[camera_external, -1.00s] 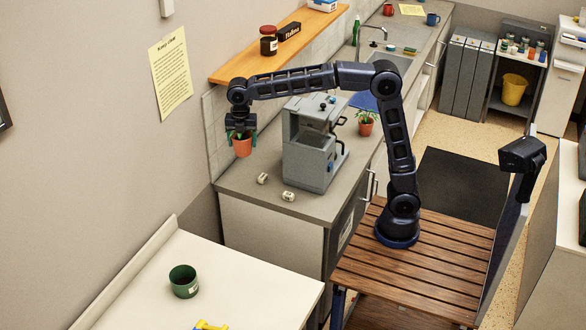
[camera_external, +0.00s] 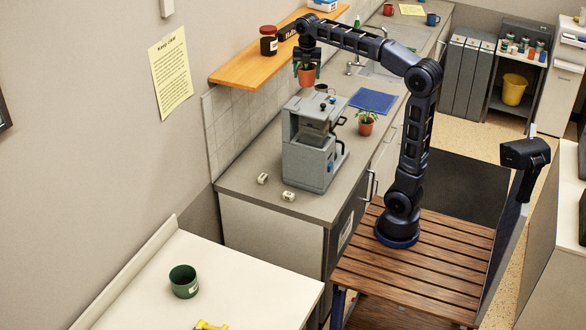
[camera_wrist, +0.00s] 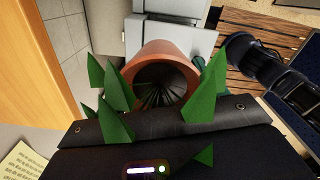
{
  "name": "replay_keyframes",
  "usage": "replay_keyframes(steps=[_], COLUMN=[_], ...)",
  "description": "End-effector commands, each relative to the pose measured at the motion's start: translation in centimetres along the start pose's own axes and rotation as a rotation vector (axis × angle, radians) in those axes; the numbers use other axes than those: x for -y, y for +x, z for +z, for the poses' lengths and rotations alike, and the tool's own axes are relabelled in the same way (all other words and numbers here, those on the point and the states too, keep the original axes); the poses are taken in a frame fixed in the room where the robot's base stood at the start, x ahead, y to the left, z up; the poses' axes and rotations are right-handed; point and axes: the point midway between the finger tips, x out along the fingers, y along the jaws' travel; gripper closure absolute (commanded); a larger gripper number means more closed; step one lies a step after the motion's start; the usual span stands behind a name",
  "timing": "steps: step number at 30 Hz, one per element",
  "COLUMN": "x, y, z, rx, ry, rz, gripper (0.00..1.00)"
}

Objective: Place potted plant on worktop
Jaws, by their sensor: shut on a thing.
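My gripper (camera_external: 306,69) is shut on a potted plant (camera_external: 306,78), a terracotta pot with green leaves. It holds the plant upright in the air, above and behind the grey coffee machine. In the wrist view the pot (camera_wrist: 160,62) is seen from above, with leaves on both sides and the grey machine beyond it. The worktop (camera_external: 237,184) is a long grey counter along the tiled wall. A second potted plant (camera_external: 366,127), similar but separate, stands on the worktop to the right of the machine.
The coffee machine (camera_external: 305,165) stands near the worktop's front end, with two small white items (camera_external: 263,178) beside it. A wooden shelf (camera_external: 240,69) holding a dark jar (camera_external: 268,41) is close left. A blue mat (camera_external: 373,102) lies farther back. The worktop's near-left corner is mostly clear.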

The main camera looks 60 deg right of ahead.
Motion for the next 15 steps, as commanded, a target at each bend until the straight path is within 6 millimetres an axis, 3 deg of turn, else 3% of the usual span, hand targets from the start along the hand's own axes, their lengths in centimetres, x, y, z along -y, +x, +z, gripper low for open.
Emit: replay_keyframes(steps=[6, 15], x=[1.4, 1.3], y=[1.2, 5.0], z=[5.1, 12.3], rx=[-0.001, -0.001], ry=[0.115, 0.318], rz=[-0.002, -0.002], gripper=[0.67, 0.67])
